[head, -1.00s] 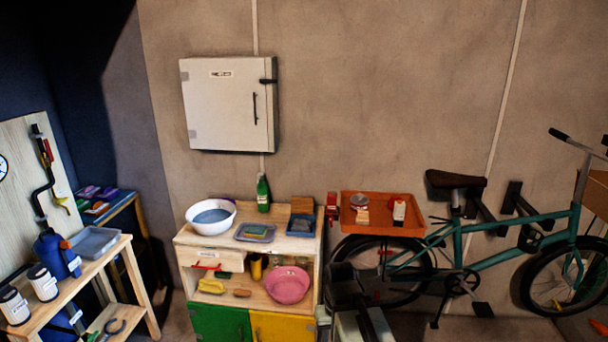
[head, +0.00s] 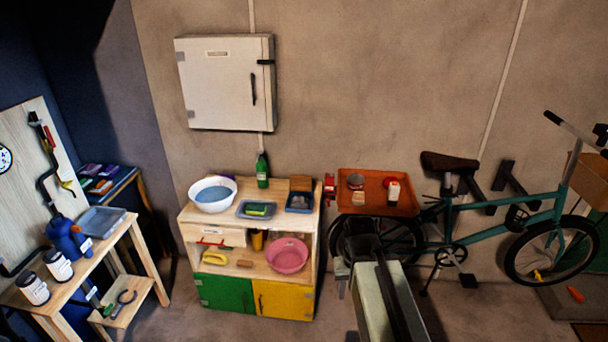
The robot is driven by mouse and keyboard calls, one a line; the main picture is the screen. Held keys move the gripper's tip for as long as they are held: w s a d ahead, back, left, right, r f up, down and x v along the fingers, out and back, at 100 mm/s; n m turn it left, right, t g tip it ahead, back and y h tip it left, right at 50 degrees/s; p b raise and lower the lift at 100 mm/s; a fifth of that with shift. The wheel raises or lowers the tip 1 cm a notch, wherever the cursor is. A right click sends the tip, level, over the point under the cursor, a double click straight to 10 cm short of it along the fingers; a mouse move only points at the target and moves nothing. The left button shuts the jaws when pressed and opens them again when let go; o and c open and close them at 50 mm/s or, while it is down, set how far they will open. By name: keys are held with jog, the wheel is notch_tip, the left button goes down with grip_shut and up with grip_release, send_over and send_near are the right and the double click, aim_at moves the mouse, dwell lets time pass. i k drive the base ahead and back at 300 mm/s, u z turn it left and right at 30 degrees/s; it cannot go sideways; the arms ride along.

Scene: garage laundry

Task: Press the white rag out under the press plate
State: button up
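I cannot make out a white rag or a press plate for certain. A brown wooden block (head: 300,183) is behind the blue tray. My arm reaches up from the bottom, right of the bench. Its dark end, my gripper (head: 341,272), is small and dark, apart from the bench top; its fingers are not clear.
A green bottle (head: 262,172) stands at the bench's back. A pink bowl (head: 287,256) sits on its shelf. An orange tray (head: 378,206) with small items is right of the bench, by a teal bicycle (head: 490,235). A wooden workbench (head: 95,262) stands left. Floor between the benches is clear.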

aim_at(303, 184)
jog(key=i, duration=2.2)
jog(key=u, duration=2.1)
